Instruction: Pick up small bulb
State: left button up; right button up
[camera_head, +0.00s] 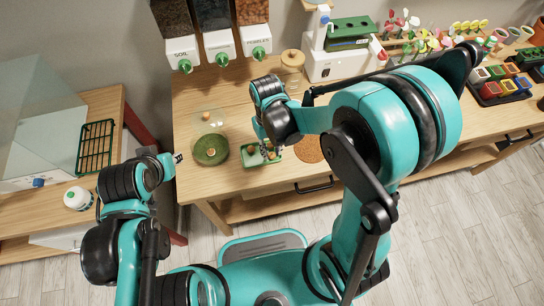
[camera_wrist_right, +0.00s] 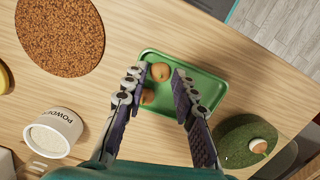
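A green tray (camera_wrist_right: 205,88) lies on the wooden table and holds brown bulbs; it also shows in the head view (camera_head: 248,160). In the right wrist view one bulb (camera_wrist_right: 160,72) lies between my fingers, and another bulb (camera_wrist_right: 148,96) is partly hidden by the left finger. A further bulb (camera_wrist_right: 258,145) sits on a round green mat (camera_wrist_right: 236,134) beside the tray. My right gripper (camera_wrist_right: 162,80) is open over the tray, fingers either side of the bulbs, with no bulb held. My left gripper (camera_head: 177,158) is small at the left, away from the table's tray; its fingers are unclear.
A round brown pebbly mat (camera_wrist_right: 60,35) and a white powder cup (camera_wrist_right: 54,132) lie near the tray. In the head view a glass jar with a wooden lid (camera_head: 292,62) stands behind my right arm. Labelled dispensers (camera_head: 220,45) hang at the back.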

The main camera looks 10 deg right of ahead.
aim_at(272, 153)
jog(key=shift+f, duration=0.5)
jog(key=shift+s, duration=0.1)
jog(key=c, duration=0.4)
jog(key=shift+o, duration=0.2)
jog(key=shift+r, duration=0.15)
notch_tip(272, 153, up, 5)
jog(key=shift+d+f+p, duration=0.1)
jog(key=shift+f+p, duration=0.1)
jog(key=shift+p, duration=0.9)
jog(key=s+d+r+p, duration=0.1)
jog(key=s+d+r, duration=0.1)
jog(key=s+d+r+p, duration=0.1)
jog(key=s+d+r, duration=0.1)
jog(key=s+d, duration=0.1)
jog(key=s+d+r+p, duration=0.1)
jog(key=s+d+r, duration=0.1)
jog(key=s+d, duration=0.1)
jog(key=shift+s+d+r, duration=0.1)
